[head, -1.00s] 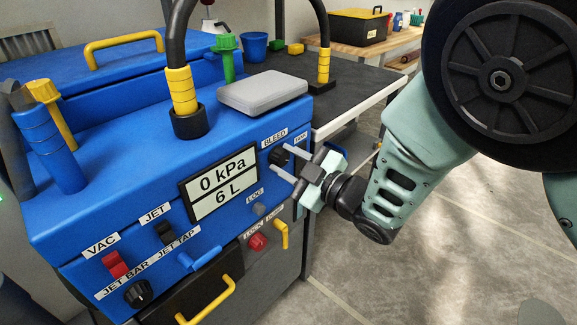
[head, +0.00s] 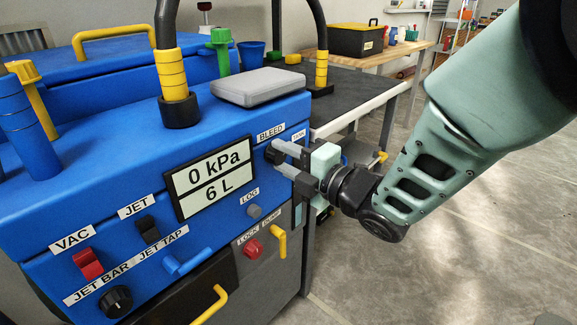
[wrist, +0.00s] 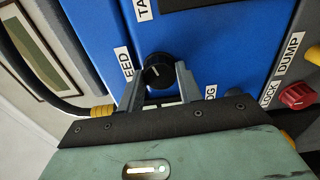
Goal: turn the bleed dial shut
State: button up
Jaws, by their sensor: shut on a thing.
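The bleed dial (head: 271,154) is a round black knob on the blue front panel, under the BLEED label (head: 271,131) and right of the display. My gripper (head: 277,157) reaches it from the right, one finger above the other, and is shut on the dial. In the wrist view the dial (wrist: 158,69) sits between the tips of my two grey fingers (wrist: 160,78). A pale pointer mark shows on its face. In the head view the fingers partly cover the dial.
The display (head: 211,178) reads 0 kPa and 6 L. A grey LOG button (head: 254,211), red LOCK knob (head: 252,249) and yellow DUMP handle (head: 279,242) lie below the dial. A grey box (head: 262,87) rests on top. Floor at right is clear.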

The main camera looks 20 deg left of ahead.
jog(key=n+b, duration=0.1)
jog(key=n, duration=0.1)
jog(key=n+b, duration=0.1)
jog(key=shift+f+n+b, duration=0.2)
jog(key=shift+n+b, duration=0.15)
jog(key=shift+n, duration=0.05)
jog(key=n+b, duration=0.3)
jog(key=shift+n, duration=0.3)
jog(key=n+b, duration=0.4)
jog(key=shift+n+b, duration=1.1)
jog(key=shift+n, duration=0.3)
jog(key=shift+r+n, duration=0.1)
jog(key=shift+n, duration=0.2)
jog(key=o, duration=1)
